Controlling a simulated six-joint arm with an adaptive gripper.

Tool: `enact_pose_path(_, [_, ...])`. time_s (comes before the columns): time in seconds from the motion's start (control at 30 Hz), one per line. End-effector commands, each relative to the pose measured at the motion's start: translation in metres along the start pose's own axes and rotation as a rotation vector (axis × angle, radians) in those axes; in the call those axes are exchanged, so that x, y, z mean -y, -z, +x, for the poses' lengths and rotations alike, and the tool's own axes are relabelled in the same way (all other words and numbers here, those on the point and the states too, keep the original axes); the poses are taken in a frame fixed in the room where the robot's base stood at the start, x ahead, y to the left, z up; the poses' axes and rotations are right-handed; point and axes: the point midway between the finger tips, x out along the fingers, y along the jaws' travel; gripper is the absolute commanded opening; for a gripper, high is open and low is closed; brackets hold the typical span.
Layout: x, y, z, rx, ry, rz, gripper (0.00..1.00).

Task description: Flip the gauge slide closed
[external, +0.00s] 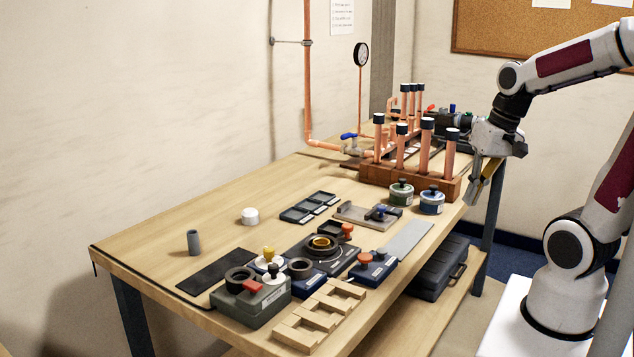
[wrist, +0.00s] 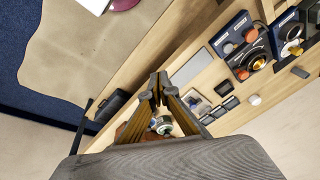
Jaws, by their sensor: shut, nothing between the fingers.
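A flat grey metal plate with a blue-knobbed slide (external: 380,212) lies near the middle of the bench; it looks like the gauge slide, but its exact position on the plate is too small to tell. It also shows in the wrist view as a small pale plate (wrist: 196,101), right of the fingers. My gripper (external: 474,200) is shut and empty, pointing down at the bench's right edge, beside the wooden pipe rack and well right of the slide. In the wrist view its fingertips (wrist: 158,80) meet; the fingers partly hide a jar between them.
The wooden rack (external: 408,178) with capped upright copper pipes stands close to my gripper. Two lidded jars (external: 431,201) stand in front of it. Dark trays (external: 308,207), knobbed fixtures (external: 373,267) and a wooden notched block (external: 318,318) fill the nearer bench. The left bench is clearer.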

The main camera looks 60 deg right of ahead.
Motion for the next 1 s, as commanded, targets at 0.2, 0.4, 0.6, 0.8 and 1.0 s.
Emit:
enact_pose_path(0.2, [-0.011,0.015,0.013,0.054,0.035,0.248,0.00])
enact_pose_path(0.4, [-0.021,0.032,0.024,0.099,0.078,0.504,0.00])
enact_pose_path(0.6, [-0.030,0.051,0.035,0.143,0.130,0.786,0.00])
enact_pose_path(0.8, [-0.041,0.075,0.045,0.189,0.193,1.097,0.00])
enact_pose_path(1.0, [-0.049,0.103,0.052,0.241,0.270,1.429,0.00])
